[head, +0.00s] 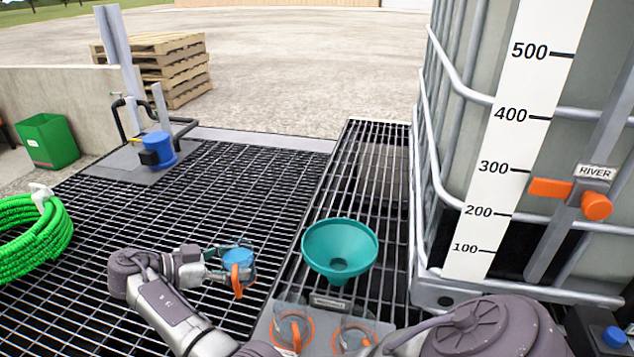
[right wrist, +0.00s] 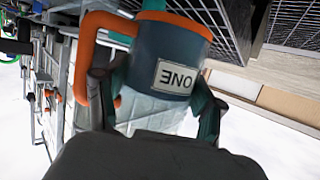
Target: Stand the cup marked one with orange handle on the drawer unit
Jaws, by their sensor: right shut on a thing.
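The cup marked ONE (right wrist: 172,62) is dark grey-blue with a white label and an orange handle (right wrist: 88,45). The right wrist view is upside down, with grating at the top and bright sky at the bottom, so the cup appears upright. In the head view the cup (head: 238,256) looks blue on top, its orange handle toward the camera. My right gripper (head: 226,266) is shut on it, a finger on each side, above the dark grating. I cannot make out the drawer unit in the head view. My left gripper is not in view.
A teal funnel (head: 340,247) stands right of the cup. A caged tank (head: 590,140) fills the right. A green hose coil (head: 32,240) lies left. The grating (head: 180,215) beyond the cup is clear.

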